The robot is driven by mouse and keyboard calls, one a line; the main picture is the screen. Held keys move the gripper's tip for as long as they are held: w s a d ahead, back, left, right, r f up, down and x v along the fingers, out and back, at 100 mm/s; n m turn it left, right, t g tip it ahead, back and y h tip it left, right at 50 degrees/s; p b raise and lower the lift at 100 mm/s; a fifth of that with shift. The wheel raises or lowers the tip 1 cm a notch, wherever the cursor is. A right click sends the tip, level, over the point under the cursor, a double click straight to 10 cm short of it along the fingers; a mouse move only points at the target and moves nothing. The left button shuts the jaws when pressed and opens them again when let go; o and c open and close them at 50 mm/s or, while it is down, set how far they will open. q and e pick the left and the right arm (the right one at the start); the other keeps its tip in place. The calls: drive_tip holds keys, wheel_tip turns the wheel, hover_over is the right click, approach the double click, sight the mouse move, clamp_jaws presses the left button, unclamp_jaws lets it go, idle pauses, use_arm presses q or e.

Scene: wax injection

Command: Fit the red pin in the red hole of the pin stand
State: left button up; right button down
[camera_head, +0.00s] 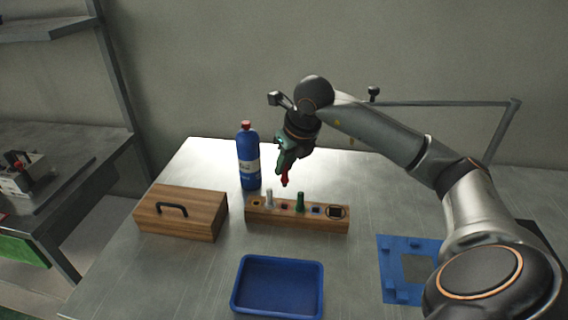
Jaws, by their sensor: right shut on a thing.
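My right gripper (285,168) is shut on the red pin (285,179). It holds the pin upright above the back of the pin stand, pointing down. The wooden pin stand (270,220) lies on the table. A white pin (269,197) and a green pin (300,201) stand in it. The red hole (284,206) shows as a small dark reddish mark between them. The pin's tip looks apart from the stand and above this hole. My left gripper is not in view.
A blue bottle (248,160) with a red cap stands close behind the stand. A wooden box (181,212) with a dark handle is to the left. A blue tray (278,312) lies in front. A blue plate (391,269) lies at the right.

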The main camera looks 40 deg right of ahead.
sight(287, 179)
wheel_tip(287, 179, down, 4)
drive_tip(key=b, duration=0.3)
drive_tip(key=shift+r, duration=0.15)
drive_tip(key=shift+f+b, duration=0.7)
drive_tip(key=shift+b, duration=0.05)
drive_tip(key=shift+f+b, duration=0.3)
drive_tip(key=shift+f, duration=0.05)
idle(0.7)
drive_tip(key=shift+f+b, duration=1.35)
drive_tip(key=shift+f, duration=0.15)
drive_tip(key=c, duration=0.8)
unclamp_jaws()
